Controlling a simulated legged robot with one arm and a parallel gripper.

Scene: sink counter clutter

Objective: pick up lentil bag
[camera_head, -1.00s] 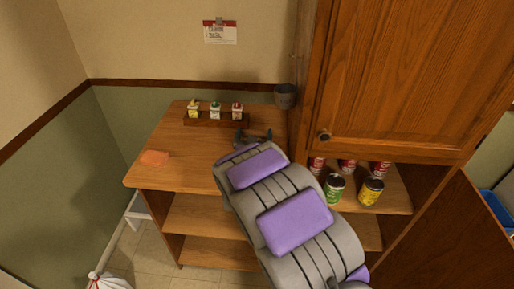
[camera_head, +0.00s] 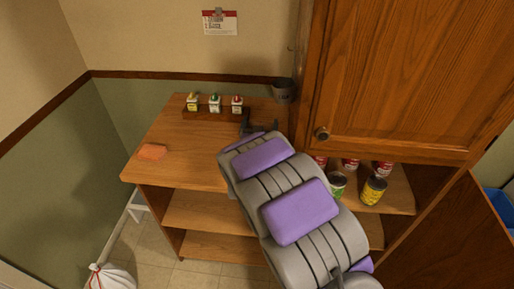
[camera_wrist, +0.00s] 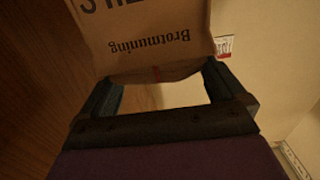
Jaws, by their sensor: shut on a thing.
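In the wrist view, a brown paper bag (camera_wrist: 155,35) with dark print, upside down, is at the fingertips of my gripper (camera_wrist: 163,85). My gripper is shut on it, its two dark fingers standing apart at the bag's near end. The readable print does not say lentils, so I cannot confirm its contents. In the head view, my gripper (camera_head: 260,125) is over the back right of the wooden counter (camera_head: 190,150). The bag cannot be made out there.
Small cartons (camera_head: 215,103) stand in a wooden rack at the counter's back. Several cans (camera_head: 373,190) stand on the right shelf. A white sack (camera_head: 112,277) is on the floor.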

